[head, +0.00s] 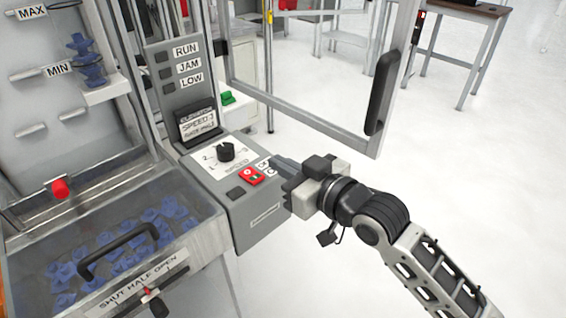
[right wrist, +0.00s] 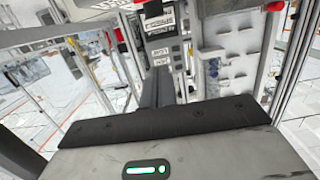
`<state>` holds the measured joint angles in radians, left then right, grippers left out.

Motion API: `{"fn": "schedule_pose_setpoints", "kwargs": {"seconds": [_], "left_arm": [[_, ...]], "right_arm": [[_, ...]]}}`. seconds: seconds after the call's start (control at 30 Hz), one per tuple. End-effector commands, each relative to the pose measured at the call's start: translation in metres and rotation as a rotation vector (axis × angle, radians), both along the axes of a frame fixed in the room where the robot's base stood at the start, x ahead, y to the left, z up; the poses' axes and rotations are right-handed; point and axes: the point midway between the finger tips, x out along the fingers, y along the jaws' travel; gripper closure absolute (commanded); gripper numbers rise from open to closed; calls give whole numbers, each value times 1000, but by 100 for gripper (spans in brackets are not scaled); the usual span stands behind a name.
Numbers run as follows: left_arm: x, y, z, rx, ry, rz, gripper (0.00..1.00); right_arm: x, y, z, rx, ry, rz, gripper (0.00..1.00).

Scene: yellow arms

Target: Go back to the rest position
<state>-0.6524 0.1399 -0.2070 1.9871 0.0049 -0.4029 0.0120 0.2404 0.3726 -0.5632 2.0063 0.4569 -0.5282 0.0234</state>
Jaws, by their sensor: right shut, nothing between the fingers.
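My right gripper (head: 283,165) is in front of the machine's control panel (head: 225,160). Its fingers are shut and hold nothing. The fingertips are close to the red and green switch (head: 251,175) and the black speed knob (head: 225,151); I cannot tell whether they touch the panel. The arm reaches in from the lower right. In the right wrist view the dark fingers (right wrist: 156,88) point toward the machine. My left gripper is not in view.
A clear-lidded bin (head: 190,222) with blue parts and a black handle stands at the left. An open framed door (head: 330,134) with a black handle stands just behind my right arm. A table (head: 480,10) is at the back right. The floor at right is clear.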

Motion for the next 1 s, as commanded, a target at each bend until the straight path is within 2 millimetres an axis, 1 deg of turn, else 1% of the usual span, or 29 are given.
{"fn": "schedule_pose_setpoints", "kwargs": {"seconds": [0.17, 0.23, 0.27, 0.37, 0.4, 0.47, 0.5, 0.57, 0.6, 0.7, 0.8, 0.83, 0.9, 1.0], "left_arm": [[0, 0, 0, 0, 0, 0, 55], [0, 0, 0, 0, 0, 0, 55], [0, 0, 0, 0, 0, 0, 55], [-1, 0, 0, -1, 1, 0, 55], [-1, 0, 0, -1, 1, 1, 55], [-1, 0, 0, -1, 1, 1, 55], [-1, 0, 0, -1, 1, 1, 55], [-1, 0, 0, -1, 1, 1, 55], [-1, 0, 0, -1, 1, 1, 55], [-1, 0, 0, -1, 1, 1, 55], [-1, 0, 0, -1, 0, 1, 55], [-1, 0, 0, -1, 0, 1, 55], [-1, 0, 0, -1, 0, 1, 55], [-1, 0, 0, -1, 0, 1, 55]], "right_arm": [[0, 0, -1, 1, 2, -1, 100], [-2, -2, -9, 2, 15, -13, 100], [-4, -4, -16, 4, 27, -24, 100], [-18, -17, -54, 5, 92, -85, 100], [-27, -25, -75, 2, 127, -120, 100], [-45, -40, -109, -12, 186, -181, 100], [-60, -51, -132, -27, 227, -222, 100], [-83, -66, -163, -55, 284, -279, 100], [-100, -76, -182, -77, 322, -312, 100], [-138, -98, -219, -133, 396, -379, 100], [-169, -114, -242, -179, 452, -419, 100], [-175, -117, -246, -190, 462, -428, 100], [-186, -122, -253, -206, 480, -440, 100], [-190, -124, -256, -214, 486, -446, 100]]}}
